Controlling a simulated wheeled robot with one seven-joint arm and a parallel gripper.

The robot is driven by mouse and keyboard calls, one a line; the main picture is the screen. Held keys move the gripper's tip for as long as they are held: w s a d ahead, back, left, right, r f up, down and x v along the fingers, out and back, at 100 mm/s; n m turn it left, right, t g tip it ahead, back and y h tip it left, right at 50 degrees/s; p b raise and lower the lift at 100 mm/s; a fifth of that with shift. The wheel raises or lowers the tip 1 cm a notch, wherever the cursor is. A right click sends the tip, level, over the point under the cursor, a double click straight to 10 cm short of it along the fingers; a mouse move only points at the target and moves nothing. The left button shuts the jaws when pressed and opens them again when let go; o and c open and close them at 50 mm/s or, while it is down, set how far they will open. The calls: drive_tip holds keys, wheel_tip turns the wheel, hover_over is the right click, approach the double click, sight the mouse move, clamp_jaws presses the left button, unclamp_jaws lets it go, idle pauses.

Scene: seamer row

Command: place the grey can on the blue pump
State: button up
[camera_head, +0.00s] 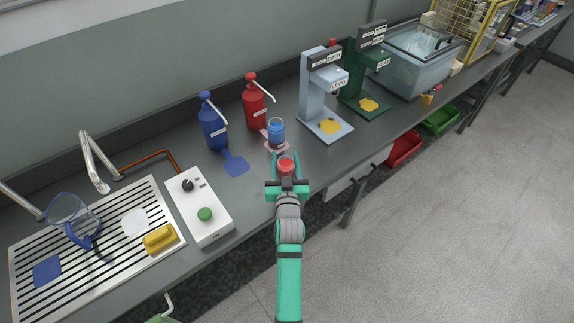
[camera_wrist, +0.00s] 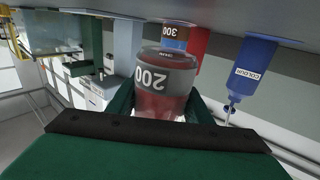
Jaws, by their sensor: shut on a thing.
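My gripper (camera_head: 285,160) is shut on a can with a grey band marked 200 (camera_wrist: 165,76) and a reddish body. In the head view only the red top of this can (camera_head: 286,164) shows, held near the counter's front edge. The blue pump (camera_head: 213,122) stands at the back of the counter, up and left of my gripper, with a bare blue pad (camera_head: 236,164) in front of it. The blue pump also shows at the right of the wrist view (camera_wrist: 250,72).
A red pump (camera_head: 256,103) stands right of the blue one. A blue can (camera_head: 276,136) stands on its pink pad, just beyond my gripper. A white control box (camera_head: 200,207) lies left. Pale blue (camera_head: 309,90) and green (camera_head: 347,83) machines stand right.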

drive_tip(key=shift+w+a+f, duration=0.1)
drive_tip(key=shift+a+f, duration=0.25)
drive_tip(key=shift+f, duration=0.3)
drive_tip(key=shift+w+a+f, duration=0.1)
drive_tip(key=shift+a+f, duration=0.25)
drive_tip(key=shift+f, duration=0.6)
drive_tip(key=shift+d, duration=0.15)
drive_tip(key=shift+d+f, duration=0.15)
drive_tip(key=shift+f, duration=0.05)
drive_tip(key=o, duration=1.2)
drive_tip(key=shift+s+f, duration=0.1)
drive_tip(key=shift+s, duration=0.05)
